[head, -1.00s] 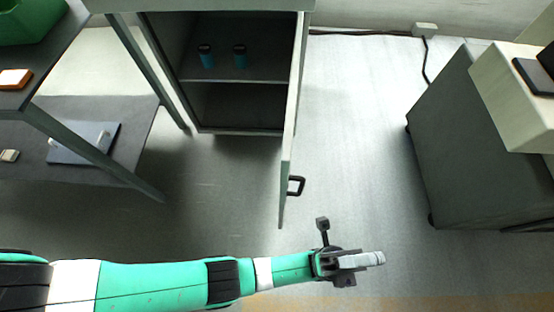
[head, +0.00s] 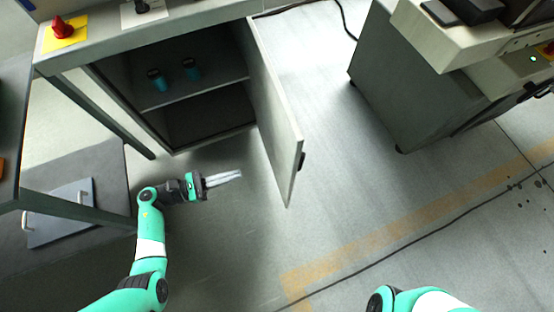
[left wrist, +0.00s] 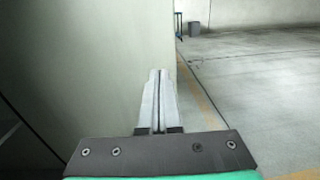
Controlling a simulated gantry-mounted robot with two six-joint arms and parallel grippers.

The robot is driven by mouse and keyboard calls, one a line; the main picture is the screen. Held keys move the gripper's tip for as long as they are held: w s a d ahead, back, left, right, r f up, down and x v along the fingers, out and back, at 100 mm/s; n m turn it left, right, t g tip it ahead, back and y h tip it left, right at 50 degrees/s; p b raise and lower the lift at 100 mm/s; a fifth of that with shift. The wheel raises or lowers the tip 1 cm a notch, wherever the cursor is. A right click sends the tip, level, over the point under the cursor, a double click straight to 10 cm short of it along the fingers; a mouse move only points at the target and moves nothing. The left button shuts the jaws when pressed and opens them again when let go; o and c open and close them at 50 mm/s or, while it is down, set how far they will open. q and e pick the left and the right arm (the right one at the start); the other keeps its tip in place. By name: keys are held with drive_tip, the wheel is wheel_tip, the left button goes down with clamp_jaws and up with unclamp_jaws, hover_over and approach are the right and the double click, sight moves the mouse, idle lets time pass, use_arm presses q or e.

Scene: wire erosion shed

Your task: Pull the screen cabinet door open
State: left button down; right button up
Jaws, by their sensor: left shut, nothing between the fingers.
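The screen cabinet door (head: 275,115) stands wide open in the head view, hinged at the right side of the cabinet (head: 185,133). Its dark handle (head: 301,161) is on the outer face near the free edge. My left gripper (head: 240,174) is shut and empty on the inner side of the door, pointing toward it, with a visible gap in the head view. In the left wrist view, the shut fingers (left wrist: 159,72) show in front of a large pale panel, which looks like the door (left wrist: 95,55). My right gripper is out of view.
A dark table (head: 12,130) with a lower shelf is at the left. A grey machine cabinet (head: 400,85) stands at the right. The floor between it and the door is clear.

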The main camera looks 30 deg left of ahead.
sight(288, 159)
use_arm(q)
drive_tip(key=b+x, duration=0.3)
drive_tip(key=x, duration=1.1)
drive_tip(key=shift+s, duration=0.1)
